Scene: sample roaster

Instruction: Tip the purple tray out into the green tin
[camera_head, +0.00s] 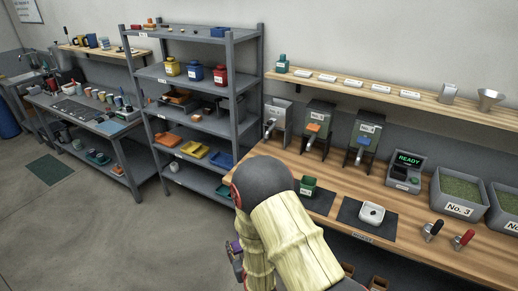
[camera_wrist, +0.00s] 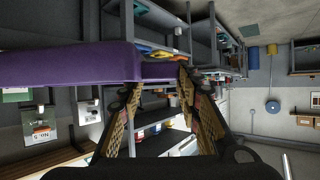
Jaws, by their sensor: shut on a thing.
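The purple tray (camera_wrist: 70,67) spans the left half of the wrist view, and its narrow end reaches between my fingers. My gripper (camera_wrist: 160,85) is shut on that end. In the head view only a small purple part of the tray (camera_head: 236,245) shows low beside my arm, left of the wooden bench; my arm hides the rest. I cannot tell what the tray holds. The green tin (camera_head: 308,184) stands upright on a dark mat near the front of the bench, just right of my arm. My gripper is apart from the tin, lower and to its left.
A white dish (camera_head: 371,212) sits on another dark mat right of the tin. Dispensers (camera_head: 317,128) stand behind the tin. A READY display unit (camera_head: 405,170) and grey bins (camera_head: 460,192) are further right. A grey shelf rack (camera_head: 200,88) stands behind left. Floor at left is open.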

